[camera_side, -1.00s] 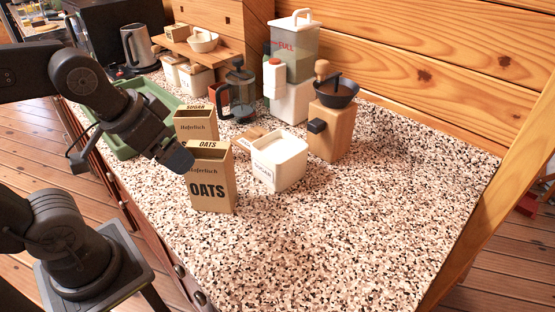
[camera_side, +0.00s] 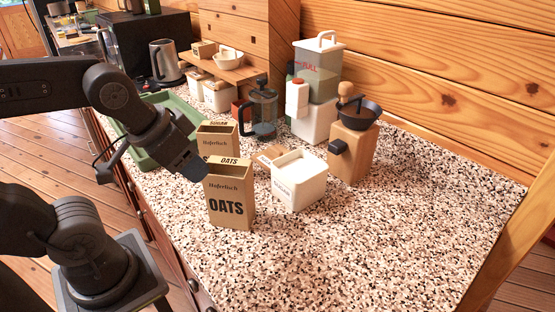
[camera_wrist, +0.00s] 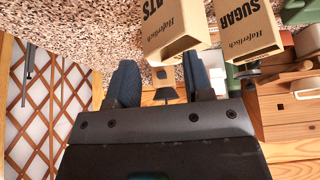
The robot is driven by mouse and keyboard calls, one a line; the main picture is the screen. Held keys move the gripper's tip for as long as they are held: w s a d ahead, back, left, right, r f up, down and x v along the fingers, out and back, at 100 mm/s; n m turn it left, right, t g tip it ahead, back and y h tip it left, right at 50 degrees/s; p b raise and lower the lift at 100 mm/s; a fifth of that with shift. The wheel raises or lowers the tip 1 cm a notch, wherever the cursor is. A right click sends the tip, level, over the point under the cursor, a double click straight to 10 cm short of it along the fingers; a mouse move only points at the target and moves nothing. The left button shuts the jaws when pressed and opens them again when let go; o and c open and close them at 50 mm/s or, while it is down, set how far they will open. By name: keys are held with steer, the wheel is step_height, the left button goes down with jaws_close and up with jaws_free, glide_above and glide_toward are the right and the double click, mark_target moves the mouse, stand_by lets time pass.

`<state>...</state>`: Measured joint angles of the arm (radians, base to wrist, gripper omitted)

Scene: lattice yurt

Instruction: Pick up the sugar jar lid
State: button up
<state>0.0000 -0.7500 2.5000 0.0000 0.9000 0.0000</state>
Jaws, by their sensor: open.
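The white jar with a sugar label (camera_side: 298,187) stands upright on the speckled counter in the side view. Its top looks open, filled with white. A flat tan piece that looks like its wooden lid (camera_side: 267,155) lies just behind and left of the jar, partly hidden by the oats box. My gripper (camera_side: 197,172) is at the left of the oats box, above the counter, apart from the jar and lid. In the wrist view my gripper (camera_wrist: 161,64) shows two dark fingers spread apart with nothing held. I cannot make out the lid there.
An oats box (camera_side: 230,195) and a sugar box (camera_side: 217,138) stand between my gripper and the jar. A coffee grinder (camera_side: 352,150) is right of the jar, with a French press (camera_side: 263,112) behind. A green tray (camera_side: 150,152) is at left. The front right counter is clear.

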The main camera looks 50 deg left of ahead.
steer(key=shift+r, duration=0.1)
steer(key=w+r+n, duration=0.1)
steer(key=w, duration=0.1)
steer(key=w+a+r+n+g, duration=0.1)
steer(key=w+n, duration=0.1)
steer(key=w, duration=0.1)
steer(key=w+a+r+n, duration=0.1)
steer(key=w, duration=0.2)
steer(key=shift+w+a+r+n+g, duration=0.2)
steer(key=shift+w+r+n+g, duration=0.1)
steer(key=shift+n, duration=0.1)
steer(key=w+a+n+g, duration=0.1)
steer(key=w+a+n, duration=0.15)
steer(key=w, duration=0.35)
steer(key=n+g, duration=0.3)
steer(key=n, duration=0.8)
glide_above(271, 147)
steer(key=f, duration=1)
steer(key=w+f, duration=0.1)
steer(key=f, duration=0.4)
steer(key=shift+a+f, duration=0.15)
steer(key=shift+f, duration=0.2)
steer(key=shift+s+a+f, duration=0.1)
steer(key=shift+s+f, duration=0.05)
steer(key=shift+f, duration=1.25)
steer(key=shift+s+a+f, duration=0.1)
steer(key=shift+s+f, duration=0.05)
steer(key=shift+f, duration=1.2)
